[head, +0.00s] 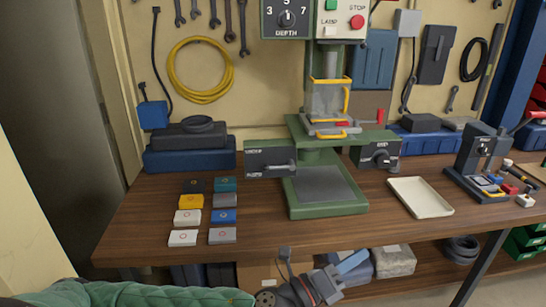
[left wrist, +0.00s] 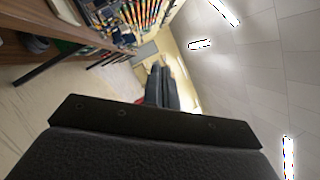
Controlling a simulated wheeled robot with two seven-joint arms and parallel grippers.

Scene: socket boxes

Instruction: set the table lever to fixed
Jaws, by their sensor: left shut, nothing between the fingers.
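The green drill press (head: 326,205) stands on the wooden bench. A dark panel with small labels (head: 258,156) is on its left side. A grey lever (head: 282,169) lies roughly level along the panel's lower edge, pointing right. The label text is too small to read. A second dark box with a round knob (head: 378,156) is on the press's right side. My left gripper (head: 330,282) is low in front of the bench edge, well below and apart from the lever. My right gripper is not in view.
Several coloured boxes (head: 222,216) lie in two columns left of the press. A cream tray (head: 420,197) and a small dark press (head: 483,150) are to the right. The bench front edge (head: 190,256) lies between my left gripper and the press; a lower shelf holds bins.

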